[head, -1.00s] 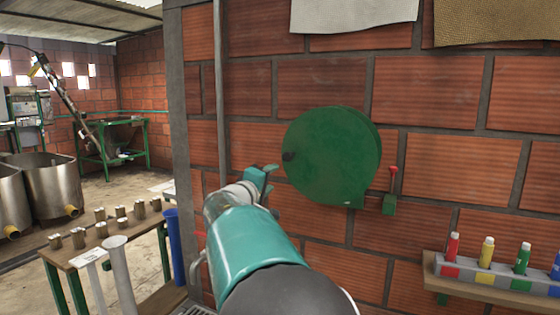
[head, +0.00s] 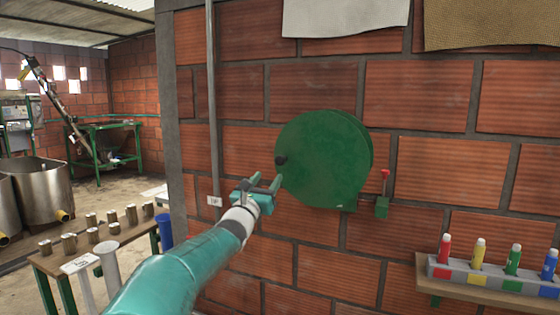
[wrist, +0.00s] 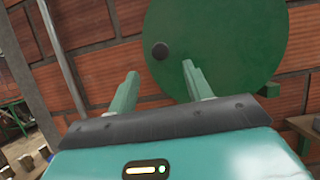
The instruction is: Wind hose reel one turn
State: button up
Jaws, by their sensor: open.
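The green round hose reel (head: 325,160) is mounted on the brick wall, and it fills the top of the wrist view (wrist: 225,40). A dark crank knob (head: 281,160) sticks out near its left edge. The knob also shows in the wrist view (wrist: 160,51), ahead of the fingertips and between their lines. My gripper (head: 265,180) is open and empty, just below and left of the knob, apart from it. In the wrist view my gripper's two green fingers (wrist: 160,75) are spread. No hose is visible.
A red-handled valve (head: 382,195) sits right of the reel. A shelf with several coloured bottles (head: 490,275) is at lower right. A vertical pipe (head: 213,100) runs left of the reel. A bench with several small cylinders (head: 100,240) stands at left.

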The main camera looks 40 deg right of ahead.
aim_at(279, 161)
jog(key=x, duration=1)
jog(key=shift+w+d, duration=0.1)
jog(key=shift+d, duration=0.15)
jog(key=shift+r, duration=0.1)
grip_shut()
